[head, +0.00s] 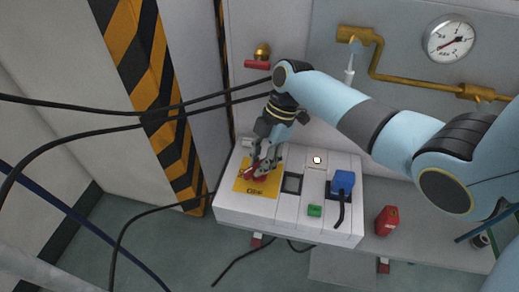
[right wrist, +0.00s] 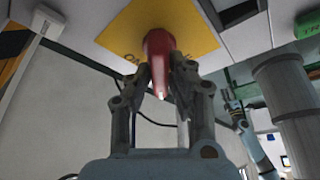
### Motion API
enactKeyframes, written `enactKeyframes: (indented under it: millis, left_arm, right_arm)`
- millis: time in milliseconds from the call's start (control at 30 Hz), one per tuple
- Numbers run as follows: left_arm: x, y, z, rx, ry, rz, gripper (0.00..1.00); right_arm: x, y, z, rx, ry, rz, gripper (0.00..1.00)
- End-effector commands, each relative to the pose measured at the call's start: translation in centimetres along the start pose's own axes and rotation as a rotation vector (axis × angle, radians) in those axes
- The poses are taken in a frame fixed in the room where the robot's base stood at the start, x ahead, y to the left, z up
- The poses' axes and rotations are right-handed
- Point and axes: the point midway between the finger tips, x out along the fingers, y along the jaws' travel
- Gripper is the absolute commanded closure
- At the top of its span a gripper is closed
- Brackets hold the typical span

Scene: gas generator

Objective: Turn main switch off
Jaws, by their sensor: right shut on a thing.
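The main switch is a red rotary handle (head: 254,174) on a yellow plate (head: 262,188) at the left end of the white panel box. In the head view my right gripper (head: 264,165) reaches down onto it and covers part of it. In the right wrist view the red handle (right wrist: 158,50) stands between the two fingers of my right gripper (right wrist: 158,85), which is shut on it. The letters "ON" show on the yellow plate (right wrist: 190,18) beside the handle; the other marking is partly hidden. My left gripper is not in view.
The white panel box (head: 230,208) also carries a dark square display (head: 292,184), a green button (head: 314,211), a lit indicator (head: 317,160) and a blue plug (head: 343,181). A red object (head: 387,220) stands to the right. Black cables hang at the left. Brass pipes and a gauge (head: 451,39) are behind.

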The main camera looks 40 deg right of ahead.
Motion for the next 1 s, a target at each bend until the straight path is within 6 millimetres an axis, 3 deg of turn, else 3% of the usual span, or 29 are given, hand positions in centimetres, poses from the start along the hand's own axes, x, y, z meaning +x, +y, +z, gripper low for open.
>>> enactKeyframes:
  millis: [533,567,700,1000]
  left_arm:
    - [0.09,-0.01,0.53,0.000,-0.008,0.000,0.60]
    - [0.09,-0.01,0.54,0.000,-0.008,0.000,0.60]
    - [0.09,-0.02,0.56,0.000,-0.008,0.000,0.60]
    - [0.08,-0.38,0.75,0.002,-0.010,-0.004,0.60]
  right_arm:
    - [0.03,-0.01,0.04,-0.024,-0.002,-0.010,1.00]
    - [0.03,-0.01,0.05,-0.024,-0.002,-0.010,0.80]
    - [0.03,-0.01,0.03,-0.023,-0.002,-0.010,0.61]
    - [0.01,0.01,0.00,-0.023,-0.001,-0.010,0.60]
